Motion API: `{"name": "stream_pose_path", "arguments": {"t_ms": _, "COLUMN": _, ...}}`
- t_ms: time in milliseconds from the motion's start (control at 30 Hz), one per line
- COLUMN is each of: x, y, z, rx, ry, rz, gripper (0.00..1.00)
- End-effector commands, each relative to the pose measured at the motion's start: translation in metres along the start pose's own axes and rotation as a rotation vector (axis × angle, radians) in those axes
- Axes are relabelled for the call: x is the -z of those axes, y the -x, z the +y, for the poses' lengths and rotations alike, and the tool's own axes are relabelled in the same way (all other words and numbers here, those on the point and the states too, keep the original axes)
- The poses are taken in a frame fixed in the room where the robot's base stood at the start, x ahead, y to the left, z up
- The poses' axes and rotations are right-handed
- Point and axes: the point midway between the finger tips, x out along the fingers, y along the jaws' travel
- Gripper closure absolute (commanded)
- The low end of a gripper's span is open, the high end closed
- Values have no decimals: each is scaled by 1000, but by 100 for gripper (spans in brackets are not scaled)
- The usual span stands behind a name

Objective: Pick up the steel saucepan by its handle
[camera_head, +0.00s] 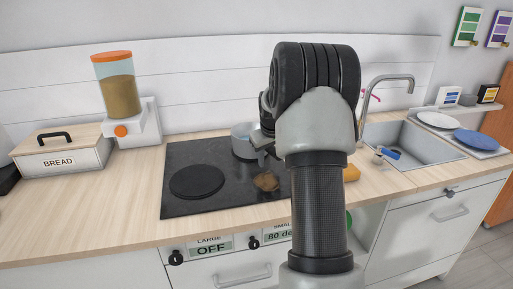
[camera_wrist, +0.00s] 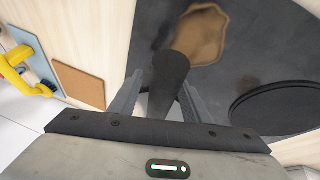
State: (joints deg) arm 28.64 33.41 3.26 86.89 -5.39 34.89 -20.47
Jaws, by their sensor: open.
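The steel saucepan (camera_head: 241,141) stands on the back right of the black cooktop (camera_head: 183,150). My arm hides its right side in the head view. In the wrist view a dark round bar (camera_wrist: 168,72), which looks like the saucepan's handle, lies between the two fingers of my gripper (camera_wrist: 160,92). The fingers are apart, one on each side of the bar, and I see no clear contact. The pan's body does not show in the wrist view. In the head view my gripper (camera_head: 263,146) is beside the pan, mostly hidden by my wrist.
A brown patch (camera_head: 267,181) lies on the cooktop in front of the pan. A dark burner (camera_head: 197,181) is to the left. A bread box (camera_head: 62,157) and cereal dispenser (camera_head: 120,95) stand left. A sink (camera_head: 415,143) and tap (camera_head: 391,78) are right.

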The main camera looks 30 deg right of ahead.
Motion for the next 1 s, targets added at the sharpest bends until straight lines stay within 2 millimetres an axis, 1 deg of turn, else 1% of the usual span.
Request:
{"name": "stream_pose_path", "arguments": {"t_ms": 67, "x": 0, "y": 1, "z": 0, "rx": 0, "ry": 0, "rz": 1, "gripper": 57}}
{"name": "stream_pose_path", "arguments": {"t_ms": 100, "x": 0, "y": 1, "z": 0, "rx": 0, "ry": 0, "rz": 0, "gripper": 58}}
{"name": "stream_pose_path", "arguments": {"t_ms": 267, "x": 0, "y": 1, "z": 0, "rx": 0, "ry": 0, "rz": 0, "gripper": 85}}
{"name": "stream_pose_path", "arguments": {"t_ms": 300, "x": 0, "y": 1, "z": 0, "rx": 0, "ry": 0, "rz": 0, "gripper": 92}}
{"name": "stream_pose_path", "arguments": {"t_ms": 333, "x": 0, "y": 1, "z": 0, "rx": 0, "ry": 0, "rz": 0, "gripper": 97}}
{"name": "stream_pose_path", "arguments": {"t_ms": 367, "x": 0, "y": 1, "z": 0, "rx": 0, "ry": 0, "rz": 0, "gripper": 100}}
{"name": "stream_pose_path", "arguments": {"t_ms": 567, "x": 2, "y": 2, "z": 1, "rx": -2, "ry": -1, "rz": 5, "gripper": 100}}
{"name": "stream_pose_path", "arguments": {"t_ms": 667, "x": 4, "y": 7, "z": 2, "rx": -2, "ry": -1, "rz": 6, "gripper": 100}}
{"name": "stream_pose_path", "arguments": {"t_ms": 767, "x": 10, "y": 19, "z": 4, "rx": -3, "ry": -1, "rz": 7, "gripper": 100}}
{"name": "stream_pose_path", "arguments": {"t_ms": 1000, "x": 28, "y": 62, "z": 14, "rx": -3, "ry": -2, "rz": 8, "gripper": 100}}
